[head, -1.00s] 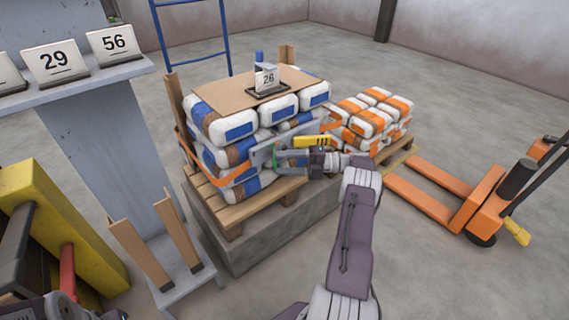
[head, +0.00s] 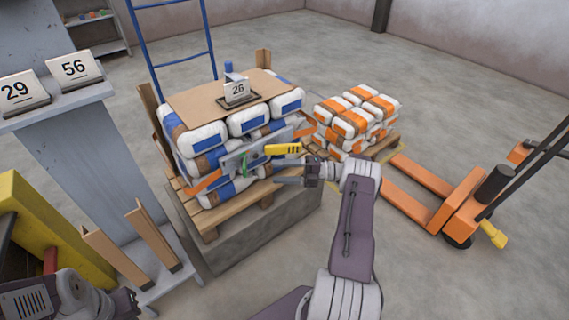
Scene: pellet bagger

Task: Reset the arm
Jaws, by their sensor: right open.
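My right gripper (head: 284,175) is open and empty in the middle of the head view. It is in front of the stack of white bags with blue labels (head: 208,135). A tool with a yellow handle (head: 283,149) and a grey plate (head: 241,158) with a green part (head: 245,166) is at the front of that stack, just above and left of the gripper. An orange strap (head: 205,182) crosses the stack beside it. My left arm shows at the bottom left, with its gripper (head: 128,303) partly in view and its jaws unclear.
The stack stands on a wooden pallet (head: 247,212) over a grey block (head: 220,254). A "26" card (head: 238,91) tops it. Orange-labelled bags (head: 351,122) and an orange pallet jack (head: 455,190) are right. A grey stand (head: 85,155) is left. Open floor lies behind.

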